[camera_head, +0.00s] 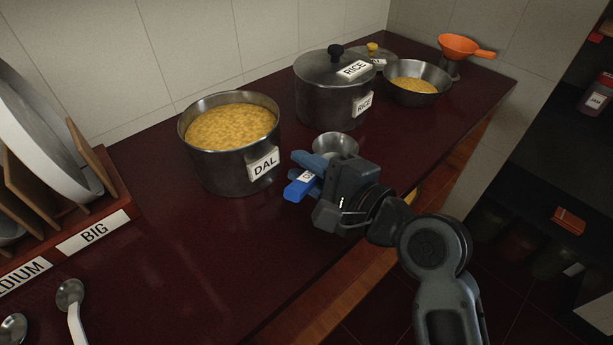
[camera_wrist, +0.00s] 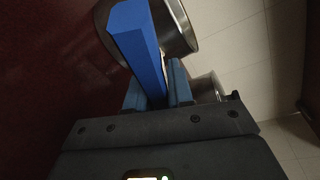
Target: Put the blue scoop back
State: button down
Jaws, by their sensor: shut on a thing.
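My gripper (camera_head: 313,172) is shut on the blue scoop (camera_head: 301,186), above the dark red counter between the DAL pot and the counter's front edge. A label on the scoop's handle shows in part. In the wrist view the scoop (camera_wrist: 139,45) stretches out from between the fingers (camera_wrist: 155,95). A small steel bowl shape (camera_head: 336,146) shows just behind my gripper; I cannot tell if it is the scoop's bowl. The DAL pot (camera_head: 214,163) is open, full of yellow dal, left of my gripper. The lidded RICE pot (camera_head: 322,100) stands behind.
A steel bowl of yellow grain (camera_head: 423,95) and an orange funnel (camera_head: 461,46) stand at the back right. A rack (camera_head: 118,196) marked BIG holds plates at left, with two spoons (camera_head: 70,292) in front. The counter's front middle (camera_head: 210,270) is clear.

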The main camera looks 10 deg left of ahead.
jog(key=shift+f, duration=1)
jog(key=shift+f, duration=0.15)
jog(key=c, duration=1)
grip_release()
jog(key=shift+r, duration=0.25)
jog(key=v, duration=1.2)
jog(key=shift+b, duration=0.3)
